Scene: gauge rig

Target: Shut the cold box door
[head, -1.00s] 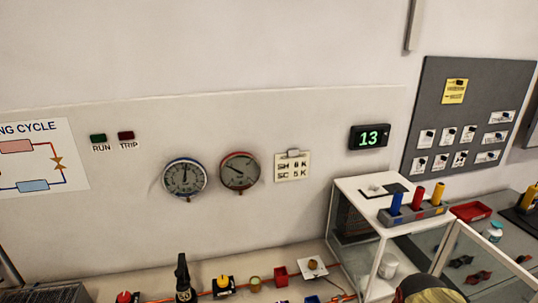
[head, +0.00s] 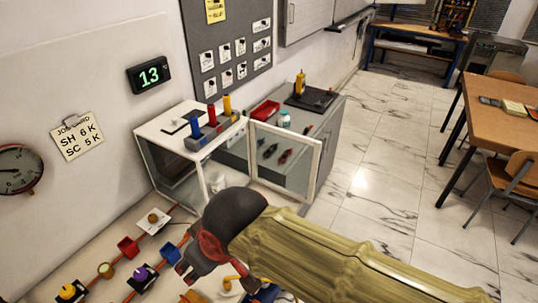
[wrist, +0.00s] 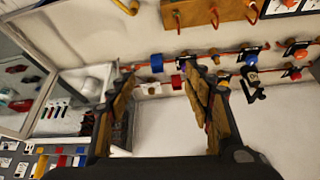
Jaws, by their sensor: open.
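The cold box (head: 155,131) is a white cabinet with clear sides on the bench against the wall, in the head view. Its white-framed clear door (head: 319,158) stands open, swung out to the right, and the box's front is uncovered. A white cup (head: 217,181) shows inside. My gripper (wrist: 163,88) is open and empty in the wrist view, its two fingers well apart. In the head view my arm reaches in front of the box, and the wrist hides part of its lower front. The door frame (wrist: 43,103) shows at the left of the wrist view, apart from the fingers.
Blue, red and yellow cylinders (head: 212,116) stand in a rack on the box. Red pipe with several valves (head: 141,276) runs along the bench in front. A grey cabinet (head: 323,140) stands behind the door. Tiled floor (head: 385,170) is open to the right.

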